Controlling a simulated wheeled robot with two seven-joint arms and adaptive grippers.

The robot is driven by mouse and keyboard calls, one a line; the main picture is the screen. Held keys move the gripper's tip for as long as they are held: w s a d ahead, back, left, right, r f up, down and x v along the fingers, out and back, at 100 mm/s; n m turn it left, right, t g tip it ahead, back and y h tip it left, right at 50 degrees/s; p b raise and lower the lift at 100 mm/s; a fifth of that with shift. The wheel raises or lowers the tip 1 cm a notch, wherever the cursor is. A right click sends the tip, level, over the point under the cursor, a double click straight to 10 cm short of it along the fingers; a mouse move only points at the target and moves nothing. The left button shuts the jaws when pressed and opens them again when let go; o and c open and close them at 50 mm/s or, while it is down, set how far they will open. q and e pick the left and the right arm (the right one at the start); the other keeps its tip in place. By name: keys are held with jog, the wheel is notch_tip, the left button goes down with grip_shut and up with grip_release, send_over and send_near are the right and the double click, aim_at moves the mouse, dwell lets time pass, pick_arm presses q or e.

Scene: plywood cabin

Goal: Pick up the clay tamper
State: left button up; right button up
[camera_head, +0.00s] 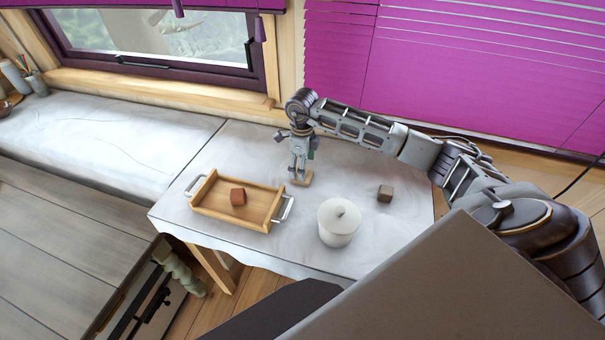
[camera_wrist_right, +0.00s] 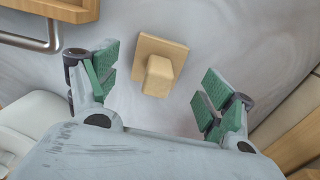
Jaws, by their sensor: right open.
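The clay tamper is a light wooden piece with a square base and a raised block handle (camera_wrist_right: 157,76). In the head view only its base (camera_head: 303,181) shows below my right gripper (camera_head: 300,165), which hides the rest. In the right wrist view the tamper is between and beyond the two green-padded fingers of my right gripper (camera_wrist_right: 158,85). The fingers are spread wide with a gap on both sides of the handle, and I see no contact. The gripper points down from above. My left gripper is not in view.
On the white-covered table (camera_head: 260,150), a wooden tray (camera_head: 222,215) with metal handles holds a reddish-brown block (camera_head: 238,197). A brown cube (camera_head: 385,194) lies to the right. A window and purple blinds (camera_head: 450,60) are behind.

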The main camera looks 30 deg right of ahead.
jog(key=shift+s+f+p, duration=0.2)
jog(key=shift+f+p, duration=0.1)
jog(key=shift+f, duration=1.5)
jog(key=shift+c, duration=0.2)
jog(key=shift+w, duration=0.1)
jog(key=c, duration=1.1)
jog(key=shift+r, duration=0.1)
jog(key=shift+r+b, duration=0.85)
jog(key=shift+r, duration=4.1)
